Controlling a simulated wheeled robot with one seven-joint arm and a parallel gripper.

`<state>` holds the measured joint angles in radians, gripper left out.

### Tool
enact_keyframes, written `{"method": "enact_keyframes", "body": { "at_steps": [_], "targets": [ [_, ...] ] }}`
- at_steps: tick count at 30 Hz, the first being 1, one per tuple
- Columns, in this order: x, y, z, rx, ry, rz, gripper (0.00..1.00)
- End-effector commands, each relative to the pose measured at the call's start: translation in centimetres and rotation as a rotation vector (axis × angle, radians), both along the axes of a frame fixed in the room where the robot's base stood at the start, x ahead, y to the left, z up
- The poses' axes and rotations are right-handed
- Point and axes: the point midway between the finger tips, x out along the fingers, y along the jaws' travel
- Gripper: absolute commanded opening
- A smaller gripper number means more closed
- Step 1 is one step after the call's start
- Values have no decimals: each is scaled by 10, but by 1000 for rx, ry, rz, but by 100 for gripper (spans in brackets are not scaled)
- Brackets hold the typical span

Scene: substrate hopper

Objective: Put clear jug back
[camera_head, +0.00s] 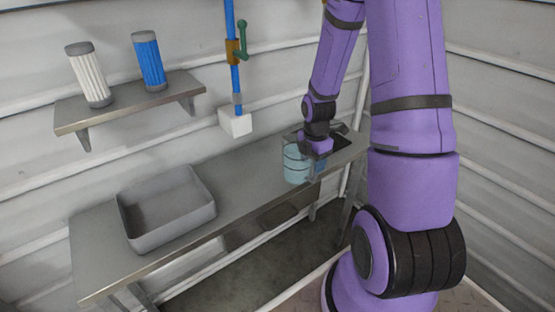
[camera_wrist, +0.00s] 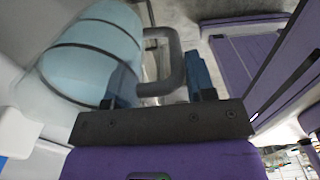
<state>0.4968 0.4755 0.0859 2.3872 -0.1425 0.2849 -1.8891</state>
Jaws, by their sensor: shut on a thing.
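The clear jug (camera_head: 296,165) is light blue and see-through with dark bands. In the head view it is at the right part of the metal bench, in front of my gripper (camera_head: 312,153). In the wrist view the jug (camera_wrist: 92,50) fills the upper left, with its grey handle (camera_wrist: 177,62) reaching between the blue fingers of my gripper (camera_wrist: 155,90). My gripper is shut on the handle. I cannot tell whether the jug's base touches the bench.
A grey basin (camera_head: 168,212) stands on the left of the metal bench (camera_head: 235,172). A wall shelf (camera_head: 125,103) holds a white ribbed cylinder (camera_head: 88,75) and a blue one (camera_head: 149,62). A blue pipe (camera_head: 231,50) with a green-handled valve (camera_head: 242,40) ends in a white block (camera_head: 236,123). The mid-bench is clear.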

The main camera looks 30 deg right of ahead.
Motion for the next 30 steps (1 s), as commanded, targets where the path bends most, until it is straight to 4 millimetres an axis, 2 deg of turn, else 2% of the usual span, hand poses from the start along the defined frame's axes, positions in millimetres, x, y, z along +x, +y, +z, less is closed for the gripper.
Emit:
{"method": "enact_keyframes", "body": {
  "at_steps": [1, 6, 16, 21, 25, 30],
  "targets": [
    [12, 2, -1, -1, -2, 3, 0],
    [47, 6, -4, -2, -3, 3, 0],
    [109, 14, -10, -1, -2, 2, 0],
    [124, 15, -11, -1, -2, 0, 0],
    [127, 16, -14, 0, -1, -1, 0],
    [126, 16, -30, 0, 1, 0, 0]
  ]
}}
